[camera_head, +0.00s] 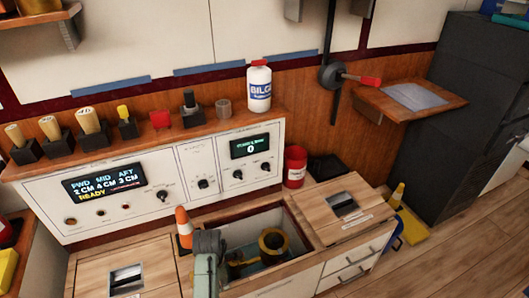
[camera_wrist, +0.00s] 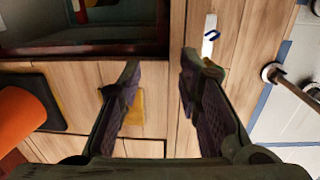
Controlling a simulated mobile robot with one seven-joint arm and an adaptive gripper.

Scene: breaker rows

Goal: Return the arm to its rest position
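My gripper (camera_wrist: 160,62) shows in the wrist view with its two dark fingers spread apart. The gap between the fingertips holds nothing, and wooden counter surface shows behind it. In the head view a grey-green part of my arm (camera_head: 207,262) rises at the bottom middle, in front of the counter and left of the open compartment (camera_head: 238,222). I cannot make out the fingers clearly in the head view.
An orange cone (camera_head: 184,226) stands close to my arm; it also shows at the left of the wrist view (camera_wrist: 22,112). A yellow ring-shaped object (camera_head: 273,241) sits in the compartment. The control panel (camera_head: 100,185) stands behind. A red-handled lever (camera_head: 352,77) is on the wall.

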